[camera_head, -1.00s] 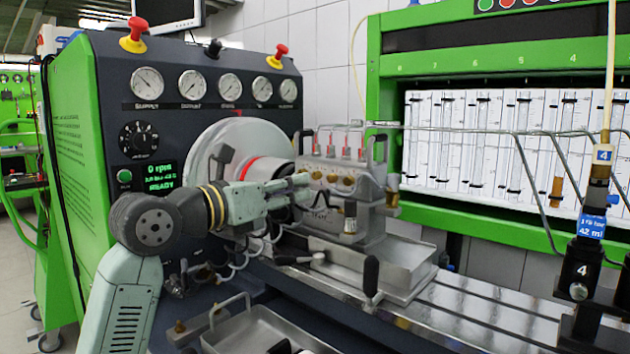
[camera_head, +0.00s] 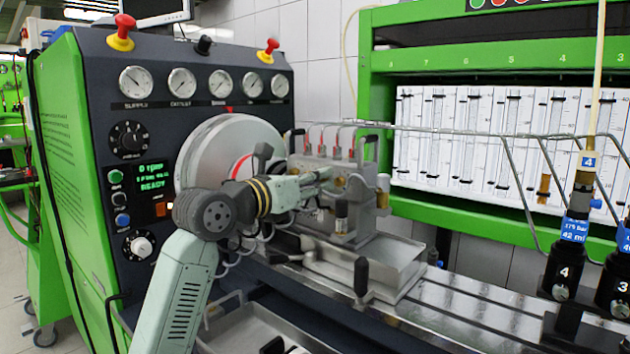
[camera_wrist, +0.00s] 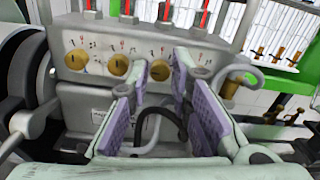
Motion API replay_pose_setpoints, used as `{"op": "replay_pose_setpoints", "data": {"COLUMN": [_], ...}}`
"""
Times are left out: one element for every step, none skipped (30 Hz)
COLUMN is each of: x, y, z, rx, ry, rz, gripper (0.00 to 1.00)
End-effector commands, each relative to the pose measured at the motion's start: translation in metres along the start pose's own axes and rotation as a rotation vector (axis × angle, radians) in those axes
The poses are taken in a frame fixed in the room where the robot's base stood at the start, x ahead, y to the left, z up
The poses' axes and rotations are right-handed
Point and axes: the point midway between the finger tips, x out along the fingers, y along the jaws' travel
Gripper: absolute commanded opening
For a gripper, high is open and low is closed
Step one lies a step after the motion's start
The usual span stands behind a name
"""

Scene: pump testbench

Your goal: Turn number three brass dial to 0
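The grey pump block (camera_wrist: 95,100) carries a row of round brass dials across its front in the wrist view. From the left are the first dial (camera_wrist: 76,59), the second dial (camera_wrist: 118,65) and the third dial (camera_wrist: 160,70); another brass piece (camera_wrist: 229,88) shows farther right. Small red and dark marks surround the dials; I cannot read them. My gripper (camera_wrist: 163,74) is open, with purple-padded fingers on either side of the third dial. I cannot tell whether they touch it. In the head view my gripper (camera_head: 326,178) reaches the pump's front and hides most of the dials.
Red-tipped fittings (camera_head: 337,140) and thin pipes stand above the pump. A metal tray (camera_head: 385,265) and a black-handled lever (camera_head: 361,277) lie in front of it. The gauge panel (camera_head: 205,100) is at left, and black injector holders (camera_head: 563,265) stand on the rail at right.

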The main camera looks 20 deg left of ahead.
Motion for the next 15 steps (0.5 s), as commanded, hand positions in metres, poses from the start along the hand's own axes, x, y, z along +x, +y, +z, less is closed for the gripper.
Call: {"op": "replay_pose_setpoints", "data": {"x": [-0.0002,-0.0002,-0.0002,-0.0002,-0.0002,-0.0003,-0.0003,-0.0003,-0.0003,-0.0003,-0.0003,-0.0003,-0.0004,-0.0004,-0.0004], "y": [0.0001,0.0000,0.0000,0.0000,0.0000,0.0000,0.0000,0.0000,-0.0001,-0.0001,-0.0001,-0.0001,-0.0001,-0.0001,-0.0001], "z": [0.0000,0.0000,0.0001,0.0001,0.0001,0.0001,0.0001,0.0001,0.0002,0.0002,0.0002,0.0002,0.0002,0.0002,0.0001], "rx": [0.000,0.000,0.000,0.000,0.000,0.000,0.000,0.000,0.000,0.000,0.000,0.000,0.000,0.000,0.001], "ry": [0.000,0.000,0.000,0.000,0.000,0.000,0.000,0.000,0.000,0.000,0.000,0.000,0.000,0.000,0.000], "rz": [0.000,0.000,0.000,0.000,0.000,0.000,0.000,0.000,0.000,0.000,0.000,0.000,0.000,0.000,0.000], "gripper": [0.14,0.12,0.09,0.07,0.05,0.03,0.01,0.00,0.00,0.00,0.00,0.00,0.00,0.00,0.00]}}
